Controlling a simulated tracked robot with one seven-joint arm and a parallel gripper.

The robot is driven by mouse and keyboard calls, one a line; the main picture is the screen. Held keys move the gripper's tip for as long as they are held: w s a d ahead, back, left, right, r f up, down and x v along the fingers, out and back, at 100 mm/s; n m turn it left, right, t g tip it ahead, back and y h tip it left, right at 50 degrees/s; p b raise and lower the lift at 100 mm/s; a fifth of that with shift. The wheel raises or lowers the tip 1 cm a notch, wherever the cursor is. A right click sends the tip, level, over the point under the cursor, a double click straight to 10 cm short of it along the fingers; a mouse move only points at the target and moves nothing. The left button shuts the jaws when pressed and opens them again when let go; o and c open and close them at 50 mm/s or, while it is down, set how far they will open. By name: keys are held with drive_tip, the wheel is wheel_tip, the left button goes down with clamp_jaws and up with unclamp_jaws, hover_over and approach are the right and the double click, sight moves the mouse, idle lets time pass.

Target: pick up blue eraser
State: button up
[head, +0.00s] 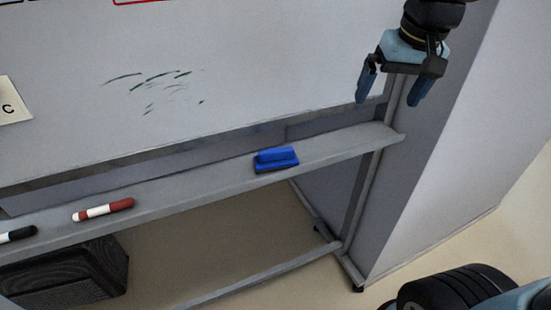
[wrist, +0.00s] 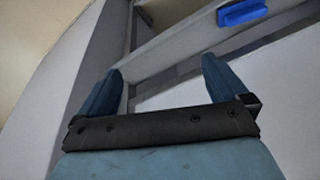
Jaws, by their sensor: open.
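The blue eraser (head: 276,158) lies on the grey ledge (head: 221,178) under the whiteboard in the head view, toward the ledge's right end. It also shows in the wrist view (wrist: 242,13), cut close to the top edge. My gripper (head: 391,101) is above and to the right of the eraser, in front of the board's right edge. Its two blue fingers stand apart with nothing between them. In the wrist view the fingers (wrist: 160,75) are also apart, and the eraser is beyond them, up and to the right.
A red-and-white marker (head: 103,210) and a dark-and-white marker (head: 18,235) lie on the ledge farther left. The whiteboard (head: 240,80) rises behind it with green marks. A black speaker-like box (head: 65,275) stands below. A light grey panel (head: 450,150) stands right of the ledge.

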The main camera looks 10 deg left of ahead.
drive_tip(key=w+a+f+n+g, duration=0.1)
drive_tip(key=w+a+g, duration=0.15)
drive_tip(key=a, duration=0.75)
drive_tip(key=n+h, duration=0.1)
hover_over(276, 149)
wheel_tip(276, 149, down, 3)
drive_tip(key=shift+g, duration=0.25)
wheel_tip(276, 149, down, 8)
drive_tip(key=shift+w, duration=0.15)
drive_tip(key=shift+s+f, duration=0.2)
drive_tip(key=shift+f, duration=2.7)
drive_tip(key=shift+c, duration=0.3)
